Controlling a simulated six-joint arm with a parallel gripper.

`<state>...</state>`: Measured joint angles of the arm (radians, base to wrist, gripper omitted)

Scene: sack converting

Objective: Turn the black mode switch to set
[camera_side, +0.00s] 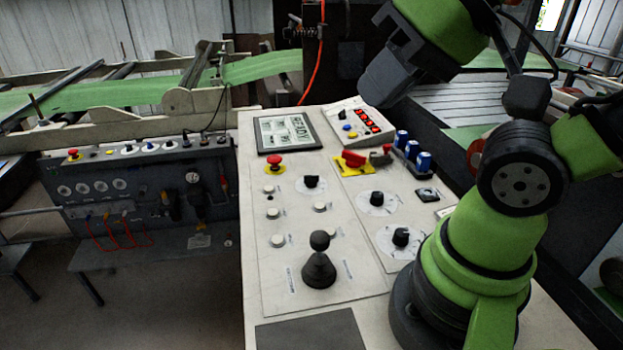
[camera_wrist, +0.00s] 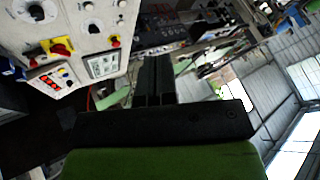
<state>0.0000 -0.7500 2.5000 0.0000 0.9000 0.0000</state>
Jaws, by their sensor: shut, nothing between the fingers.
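Several black rotary knobs on white dials sit on the pale control panel (camera_side: 262,315) in the side view: an upper-left knob (camera_side: 311,182), a middle knob (camera_side: 377,198) and a lower-right knob (camera_side: 401,237). Their markings are too small to read, so I cannot tell which is the mode switch or where it points. Some knobs also show at the top left of the wrist view, one on a large dial (camera_wrist: 35,12). My gripper (camera_wrist: 157,62) is shut and empty. In the side view it is high above the panel's far end, apart from all the knobs.
A black joystick (camera_side: 319,265) stands at the panel's front. A red emergency button (camera_side: 275,162), a red-handled switch (camera_side: 354,158), blue-capped parts (camera_side: 423,162), a display (camera_side: 288,132) and a button box (camera_side: 362,124) crowd the back. The air over the panel's left half is clear.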

